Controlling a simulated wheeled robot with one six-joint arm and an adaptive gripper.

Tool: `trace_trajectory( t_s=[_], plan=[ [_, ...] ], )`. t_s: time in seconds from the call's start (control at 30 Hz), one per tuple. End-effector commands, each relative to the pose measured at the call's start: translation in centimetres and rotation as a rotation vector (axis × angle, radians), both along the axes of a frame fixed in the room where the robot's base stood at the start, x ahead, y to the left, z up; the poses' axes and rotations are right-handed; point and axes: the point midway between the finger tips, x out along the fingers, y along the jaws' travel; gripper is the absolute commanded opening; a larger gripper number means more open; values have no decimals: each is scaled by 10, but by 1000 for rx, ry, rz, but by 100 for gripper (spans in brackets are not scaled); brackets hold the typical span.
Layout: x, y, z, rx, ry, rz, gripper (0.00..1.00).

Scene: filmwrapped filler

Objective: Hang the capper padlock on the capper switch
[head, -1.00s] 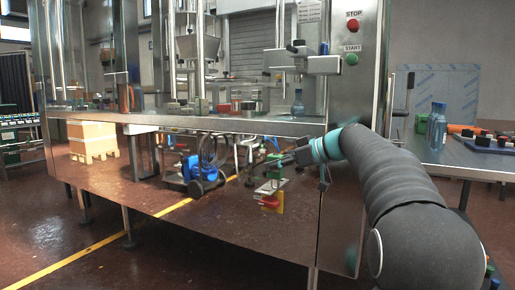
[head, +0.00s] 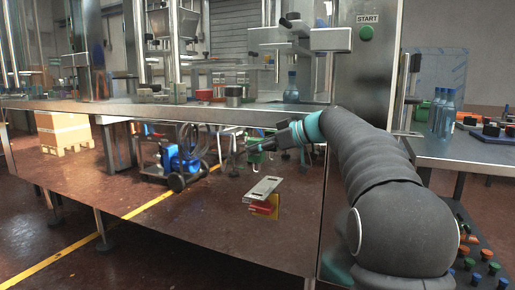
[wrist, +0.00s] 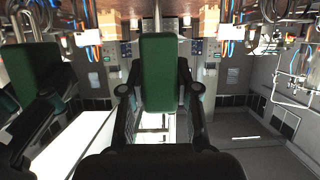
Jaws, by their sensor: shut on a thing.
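My gripper (head: 262,145) is shut on the green capper padlock (wrist: 157,75), whose body stands between the two dark fingers (wrist: 160,92) in the wrist view. Its shackle is not clear there, but a mirrored copy at the left shows a metal loop at the top. In the head view the padlock is small and partly lost against the reflections behind my gripper. The capper switch (head: 266,207), red on yellow, sits on the shiny front panel under a grey metal plate (head: 263,188). My gripper is above the switch, apart from it.
The polished front panel (head: 110,190) mirrors the room, including a box and a blue machine. The machine's table edge (head: 200,113) runs above my gripper. A side table (head: 450,150) with bottles stands at the right.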

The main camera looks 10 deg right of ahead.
Motion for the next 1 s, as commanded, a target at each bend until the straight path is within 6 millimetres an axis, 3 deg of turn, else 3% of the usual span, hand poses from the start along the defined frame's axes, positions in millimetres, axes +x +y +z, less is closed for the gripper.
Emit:
trace_trajectory(
  t_s=[0.2,1.0],
  plan=[
    [-2,-3,-1,2,-1,3,0],
    [-2,-4,-42,1,-2,1,0]
  ],
)
